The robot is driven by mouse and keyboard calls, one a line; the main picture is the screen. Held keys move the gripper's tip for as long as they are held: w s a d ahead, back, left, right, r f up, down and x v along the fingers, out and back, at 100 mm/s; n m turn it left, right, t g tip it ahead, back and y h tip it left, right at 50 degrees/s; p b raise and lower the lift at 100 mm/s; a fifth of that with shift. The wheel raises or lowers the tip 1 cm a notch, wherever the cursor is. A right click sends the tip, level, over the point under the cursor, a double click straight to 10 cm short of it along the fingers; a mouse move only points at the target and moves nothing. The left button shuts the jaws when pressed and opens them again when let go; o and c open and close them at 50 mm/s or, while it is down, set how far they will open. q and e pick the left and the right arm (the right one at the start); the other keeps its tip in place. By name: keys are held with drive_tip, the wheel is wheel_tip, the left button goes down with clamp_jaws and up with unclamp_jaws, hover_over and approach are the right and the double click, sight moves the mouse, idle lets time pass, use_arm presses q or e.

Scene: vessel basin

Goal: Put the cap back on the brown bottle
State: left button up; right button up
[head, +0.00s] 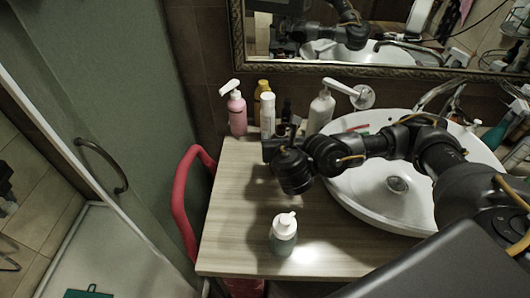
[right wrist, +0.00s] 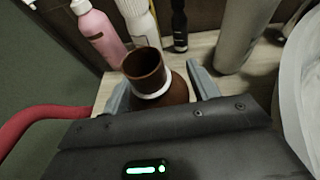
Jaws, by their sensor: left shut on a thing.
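The brown bottle (right wrist: 147,72) stands uncapped in the right wrist view, with its round mouth open and a pale ring around its neck. My right gripper (right wrist: 160,88) has its grey fingers apart, one on each side of the bottle; whether they touch it I cannot tell. In the head view my right gripper (head: 272,146) is over the back left of the counter, and the brown bottle is hard to make out there. I see no loose cap in either view. My left gripper is out of view.
A pink pump bottle (head: 237,112), a white bottle (head: 268,116), a yellow-capped bottle (head: 263,88) and a grey pump bottle (head: 320,113) line the wall. A white-pumped bottle (head: 284,236) stands at the counter's front. The basin (head: 350,186) lies right, a red rail (head: 180,205) left.

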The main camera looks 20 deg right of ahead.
use_arm(q)
drive_tip(key=shift+w+f, duration=0.1)
use_arm(e)
drive_tip(key=shift+w, duration=0.1)
drive_tip(key=c, duration=0.5)
drive_tip(key=shift+c, duration=1.3)
drive_tip(key=shift+r, duration=0.15)
